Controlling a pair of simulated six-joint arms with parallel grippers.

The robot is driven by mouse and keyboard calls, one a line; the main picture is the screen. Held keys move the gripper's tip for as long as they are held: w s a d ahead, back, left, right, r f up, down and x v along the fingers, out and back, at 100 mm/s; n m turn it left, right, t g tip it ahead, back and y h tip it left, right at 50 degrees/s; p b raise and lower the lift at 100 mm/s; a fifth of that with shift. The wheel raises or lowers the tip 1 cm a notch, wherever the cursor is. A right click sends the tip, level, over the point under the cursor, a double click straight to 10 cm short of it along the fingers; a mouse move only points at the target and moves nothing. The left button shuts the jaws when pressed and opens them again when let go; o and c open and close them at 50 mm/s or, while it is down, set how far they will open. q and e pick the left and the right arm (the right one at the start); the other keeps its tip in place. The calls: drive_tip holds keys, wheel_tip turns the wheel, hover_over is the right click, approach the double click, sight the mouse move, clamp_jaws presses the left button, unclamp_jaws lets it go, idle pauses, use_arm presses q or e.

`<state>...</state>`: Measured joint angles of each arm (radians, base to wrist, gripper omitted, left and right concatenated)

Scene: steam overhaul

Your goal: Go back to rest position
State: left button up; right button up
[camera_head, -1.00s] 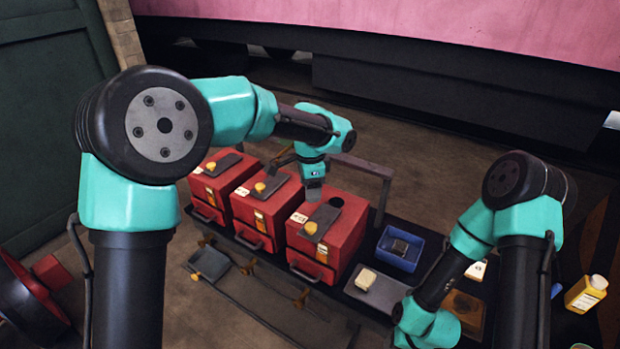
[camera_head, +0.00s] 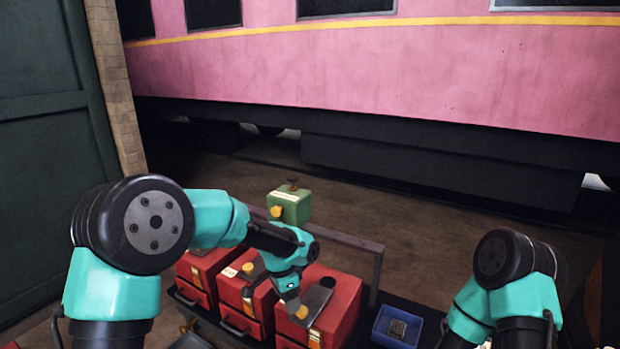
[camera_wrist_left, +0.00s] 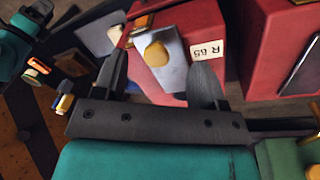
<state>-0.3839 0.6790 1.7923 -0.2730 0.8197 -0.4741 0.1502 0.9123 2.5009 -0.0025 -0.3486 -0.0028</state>
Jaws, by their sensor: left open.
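My left gripper (camera_head: 296,311) hangs low over the front of the right-hand red box (camera_head: 338,318) in the head view. In the left wrist view its two dark fingers (camera_wrist_left: 160,82) are apart, with nothing held between them. Beyond them show a red box (camera_wrist_left: 185,40) with a white label, a grey plate and a yellow knob (camera_wrist_left: 156,54). My right arm stands at the right of the head view, bent downward. Its gripper is below the picture's lower edge.
Two more red boxes (camera_head: 203,266) (camera_head: 233,292) stand in the row. A green box (camera_head: 290,207) with a yellow knob sits behind them, near a grey rail (camera_head: 345,240). A blue tray (camera_head: 380,328) lies to the right. A pink carriage (camera_head: 400,75) spans the back.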

use_arm(q)
drive_tip(key=s+a+f+n+h, duration=0.1)
drive_tip(key=s+a+f+n, duration=0.3)
drive_tip(key=f, duration=0.4)
drive_tip(key=s+a+f+n+h, duration=0.1)
drive_tip(key=s+a+f+n, duration=0.1)
drive_tip(key=s+a+f, duration=0.35)
drive_tip(key=s+a+f+n+h, duration=0.1)
drive_tip(key=s+a+f+n, duration=0.3)
drive_tip(key=f, duration=0.6)
drive_tip(key=s+a+f+n, duration=0.1)
drive_tip(key=s+f+n, duration=0.1)
drive_tip(key=s, duration=0.3)
drive_tip(key=s+a+f+n+t, duration=0.1)
drive_tip(key=s+f+n, duration=0.1)
drive_tip(key=s, duration=0.3)
drive_tip(key=shift+s+a+y, duration=0.25)
drive_tip(key=shift+s+y, duration=0.05)
drive_tip(key=shift+s, duration=0.1)
